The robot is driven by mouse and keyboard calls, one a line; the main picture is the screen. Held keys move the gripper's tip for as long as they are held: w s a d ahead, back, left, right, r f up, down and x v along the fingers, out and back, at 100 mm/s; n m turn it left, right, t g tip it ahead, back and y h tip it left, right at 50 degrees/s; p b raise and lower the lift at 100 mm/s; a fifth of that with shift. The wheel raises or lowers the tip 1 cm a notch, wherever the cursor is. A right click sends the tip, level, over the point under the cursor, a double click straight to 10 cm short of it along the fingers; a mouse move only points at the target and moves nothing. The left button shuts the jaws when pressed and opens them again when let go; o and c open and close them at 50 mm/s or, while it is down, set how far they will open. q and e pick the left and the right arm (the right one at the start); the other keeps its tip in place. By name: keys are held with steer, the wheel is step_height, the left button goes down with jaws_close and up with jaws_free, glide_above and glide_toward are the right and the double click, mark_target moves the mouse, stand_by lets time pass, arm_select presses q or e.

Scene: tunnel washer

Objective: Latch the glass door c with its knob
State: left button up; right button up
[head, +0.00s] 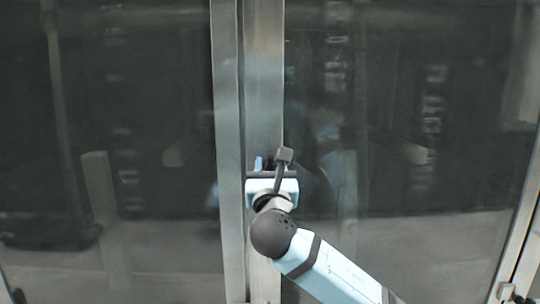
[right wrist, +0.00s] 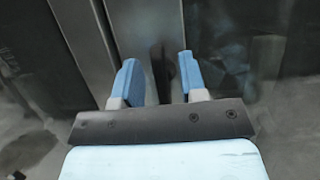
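Two large dark glass doors show in the head view, a left glass door (head: 120,120) and a right glass door (head: 400,110). I cannot tell which is door c. Metal frame posts (head: 264,80) stand between them. My right gripper (head: 270,163) is in front of these posts, pointing at them. In the right wrist view its blue fingers (right wrist: 157,60) are apart, with a narrow dark upright shape (right wrist: 161,72) showing between them. Nothing is visibly gripped. My left gripper is out of view.
A slanted metal frame edge (head: 520,225) runs down the right side, with a small fitting (head: 507,291) at its bottom. The glass carries blurred reflections. No loose objects lie in front of the doors.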

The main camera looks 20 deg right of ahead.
steer(key=shift+x, duration=0.95)
steer(key=shift+s, duration=0.1)
jaws_close()
